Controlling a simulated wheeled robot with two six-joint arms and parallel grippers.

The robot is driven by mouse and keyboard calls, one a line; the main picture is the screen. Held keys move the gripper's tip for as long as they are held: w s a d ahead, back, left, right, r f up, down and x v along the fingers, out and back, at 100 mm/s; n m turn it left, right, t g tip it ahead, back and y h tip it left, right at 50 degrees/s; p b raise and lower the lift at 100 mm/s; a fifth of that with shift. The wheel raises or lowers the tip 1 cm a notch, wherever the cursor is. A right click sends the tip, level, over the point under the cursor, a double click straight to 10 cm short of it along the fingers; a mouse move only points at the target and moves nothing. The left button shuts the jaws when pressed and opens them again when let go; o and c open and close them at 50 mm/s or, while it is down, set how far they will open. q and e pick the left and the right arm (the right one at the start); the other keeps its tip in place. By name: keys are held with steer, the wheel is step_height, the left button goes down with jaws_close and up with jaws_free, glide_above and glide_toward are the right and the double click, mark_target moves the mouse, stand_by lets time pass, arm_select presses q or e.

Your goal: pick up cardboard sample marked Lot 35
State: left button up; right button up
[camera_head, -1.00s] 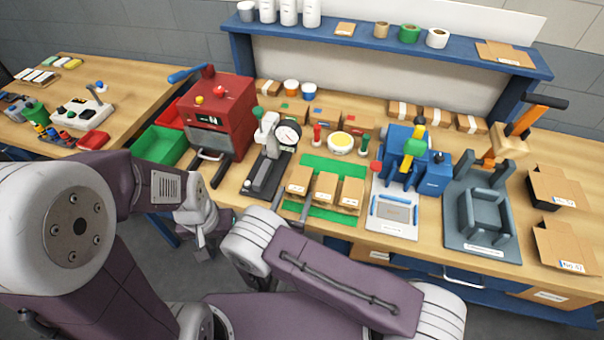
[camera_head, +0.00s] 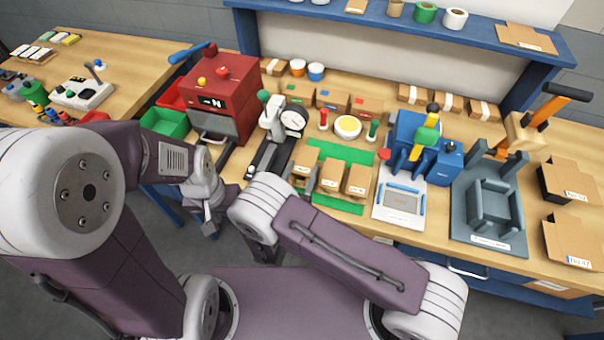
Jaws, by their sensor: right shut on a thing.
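Three small brown cardboard samples with white labels stand in a row at the green mat (camera_head: 338,203): the left one (camera_head: 306,160), the middle one (camera_head: 332,174) and the right one (camera_head: 358,180). Their lettering is too small to read, so I cannot tell which is Lot 35. My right gripper (camera_head: 304,176) is shut on the left cardboard sample, with grey fingers at its sides; it seems slightly raised above its neighbours. My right forearm hides much of the gripper. My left gripper (camera_head: 209,218) hangs in front of the bench, away from the samples; its jaws are unclear.
A red machine (camera_head: 222,100) and a dial gauge stand (camera_head: 275,135) are left of the samples. A blue press (camera_head: 415,145) and grey fixture (camera_head: 490,210) stand to the right. Cardboard pieces (camera_head: 570,180) lie at far right. A blue shelf (camera_head: 400,20) spans the back.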

step_height(320, 180, up, 2)
steer(key=shift+r, duration=0.1)
steer(key=d+r, duration=0.6)
steer(key=d, duration=0.5)
steer(key=shift+d+r, duration=0.3)
steer(key=shift+d, duration=0.05)
